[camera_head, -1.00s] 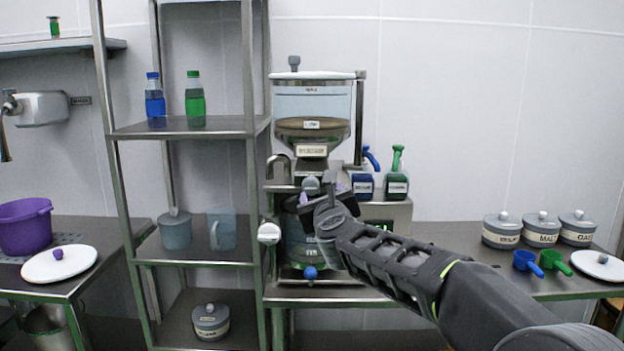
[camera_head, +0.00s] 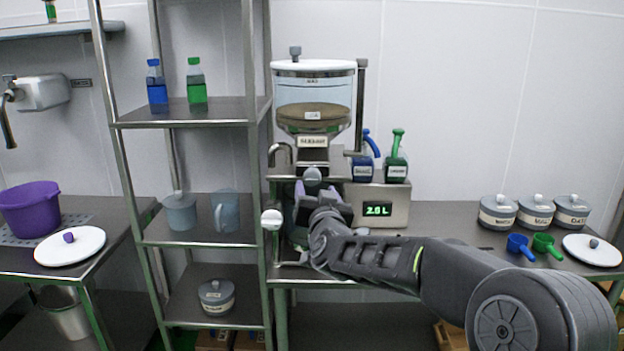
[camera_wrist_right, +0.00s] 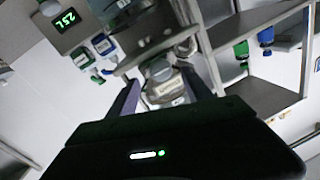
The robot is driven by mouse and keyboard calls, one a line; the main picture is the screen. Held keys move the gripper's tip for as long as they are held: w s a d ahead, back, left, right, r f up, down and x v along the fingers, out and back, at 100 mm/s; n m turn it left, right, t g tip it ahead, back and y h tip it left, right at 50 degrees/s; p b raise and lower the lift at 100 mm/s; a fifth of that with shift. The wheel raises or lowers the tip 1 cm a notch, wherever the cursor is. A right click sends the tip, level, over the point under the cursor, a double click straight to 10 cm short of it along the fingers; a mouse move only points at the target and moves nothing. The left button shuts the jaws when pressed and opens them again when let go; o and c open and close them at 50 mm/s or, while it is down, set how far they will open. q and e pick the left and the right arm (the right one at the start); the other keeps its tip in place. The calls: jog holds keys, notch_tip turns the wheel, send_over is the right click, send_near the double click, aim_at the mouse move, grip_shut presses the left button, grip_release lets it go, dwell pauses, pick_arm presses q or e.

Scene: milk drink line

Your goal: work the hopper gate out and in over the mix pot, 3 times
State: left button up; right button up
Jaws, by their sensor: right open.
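The hopper (camera_head: 312,92), clear with a white lid and brown contents, stands on the steel stand right of the rack. Below its labelled neck is the grey round gate knob (camera_head: 312,175), which also shows in the right wrist view (camera_wrist_right: 159,70). My right gripper (camera_head: 318,193) is open just below and in front of the knob. In the wrist view its purple fingers (camera_wrist_right: 160,84) stand apart, with the knob area between and beyond them; contact cannot be told. The mix pot under the hopper is mostly hidden behind my right gripper and arm. My left gripper is not in view.
A white ball knob (camera_head: 271,219) is close on the left, beside the rack (camera_head: 190,122). Lidded pots (camera_head: 498,213) stand at right.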

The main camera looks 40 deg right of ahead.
aim_at(312, 181)
jog(key=shift+p+x, duration=1.2)
jog(key=shift+x, duration=2.75)
jog(key=shift+c, duration=0.2)
grip_shut()
